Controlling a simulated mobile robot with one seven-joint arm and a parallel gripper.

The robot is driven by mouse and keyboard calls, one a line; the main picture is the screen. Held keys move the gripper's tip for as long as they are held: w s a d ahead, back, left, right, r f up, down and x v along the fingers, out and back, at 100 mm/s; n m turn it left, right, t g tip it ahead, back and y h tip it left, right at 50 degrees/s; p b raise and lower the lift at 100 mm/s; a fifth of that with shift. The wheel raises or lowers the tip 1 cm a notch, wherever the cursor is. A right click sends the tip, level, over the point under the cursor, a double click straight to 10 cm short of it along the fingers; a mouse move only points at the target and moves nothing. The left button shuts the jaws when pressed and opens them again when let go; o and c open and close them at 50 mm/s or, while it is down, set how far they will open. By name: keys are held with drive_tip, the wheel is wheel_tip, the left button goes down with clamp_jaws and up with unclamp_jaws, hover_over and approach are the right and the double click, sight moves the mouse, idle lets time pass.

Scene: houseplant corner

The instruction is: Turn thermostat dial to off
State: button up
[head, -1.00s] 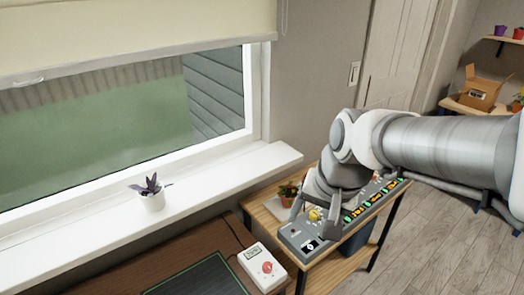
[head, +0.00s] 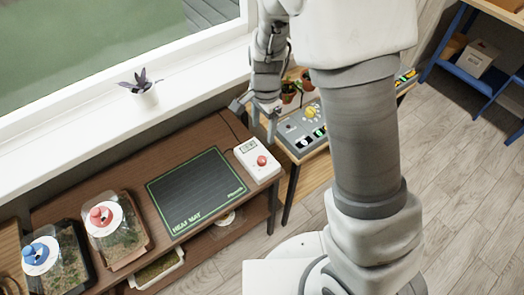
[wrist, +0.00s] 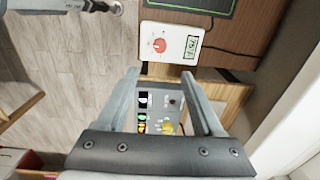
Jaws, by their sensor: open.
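The thermostat is a white box (head: 252,158) with a small display and a red dial (head: 261,160). It sits at the right end of the brown wooden table, beside the black heat mat (head: 197,190). In the wrist view the thermostat (wrist: 171,42) lies beyond the fingertips, with its red dial (wrist: 159,45) and a lit display (wrist: 193,46). My gripper (head: 252,108) is open and empty, above and behind the thermostat and apart from it. Its two fingers (wrist: 161,73) show in the wrist view. I cannot read the dial's setting.
A grey control panel (head: 303,128) with a yellow knob and lit switches stands on the side table to the right. Two lidded terrariums with a red knob (head: 100,215) and a blue knob (head: 37,252) stand at left. A potted plant (head: 143,95) is on the windowsill.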

sight(262, 159)
drive_tip(key=f, duration=0.5)
drive_tip(key=f+b, duration=0.1)
drive_tip(key=f, duration=0.9)
drive_tip(key=shift+w+a+f+b, duration=0.15)
drive_tip(key=shift+w+f+b, duration=0.1)
drive_tip(key=shift+b, duration=0.15)
drive_tip(key=shift+r, duration=0.1)
clamp_jaws()
